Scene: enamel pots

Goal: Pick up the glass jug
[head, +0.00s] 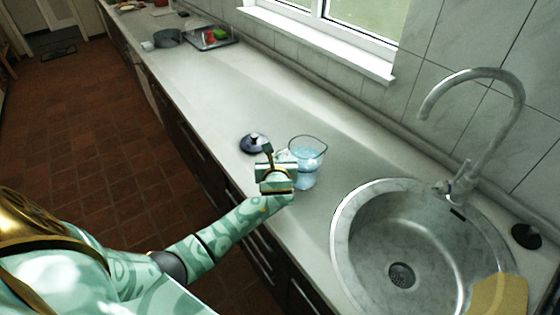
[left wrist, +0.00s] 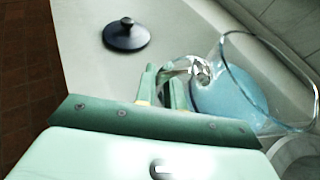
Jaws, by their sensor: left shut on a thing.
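The glass jug (head: 309,154) is clear and holds something pale blue. It stands on the counter just left of the sink in the head view. In the left wrist view the jug (left wrist: 236,88) is at the right, its handle toward my gripper. My left gripper (head: 270,163) is at the jug's left side, and in the left wrist view its fingers (left wrist: 165,86) are closed at the jug's handle. The finger ends are partly hidden behind the gripper body. My right gripper is not in view.
A dark lid with a knob (head: 252,143) lies on the counter left of the jug and also shows in the left wrist view (left wrist: 126,35). A round sink (head: 345,250) with a tall tap (head: 520,110) is to the right. The counter behind is clear up to a dark tray (head: 228,43) and pan (head: 167,38).

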